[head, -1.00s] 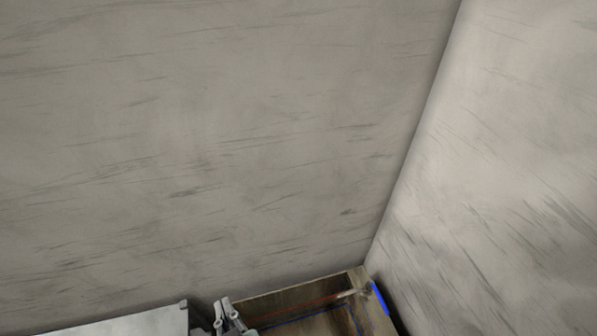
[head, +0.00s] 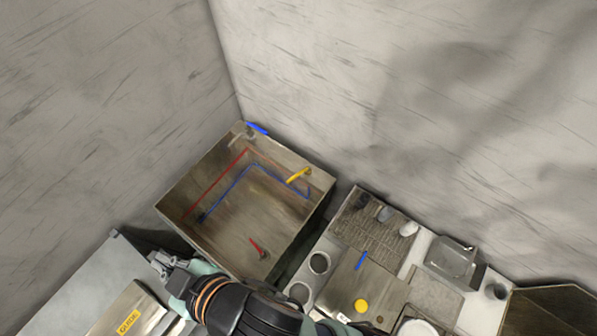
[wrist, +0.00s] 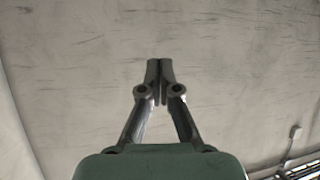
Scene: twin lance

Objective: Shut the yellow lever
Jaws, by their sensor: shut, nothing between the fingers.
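The yellow lever (head: 299,175) is in the head view, at the right side of an open box-like unit (head: 187,191) with red and blue lines inside. It slants from lower left to upper right. My gripper (head: 156,260) is at the lower left of the head view, near the unit's lower left edge and well apart from the lever. In the wrist view, my gripper (wrist: 160,64) has its fingertips together with nothing between them, before a bare grey wall. The lever does not show in the wrist view.
A red handle (head: 257,248) and a blue handle (head: 257,128) are on the same unit. A counter to the right holds a blue bar (head: 361,261), a yellow disc (head: 361,305) and a metal container (head: 454,259). A grey cabinet (head: 88,284) stands at lower left.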

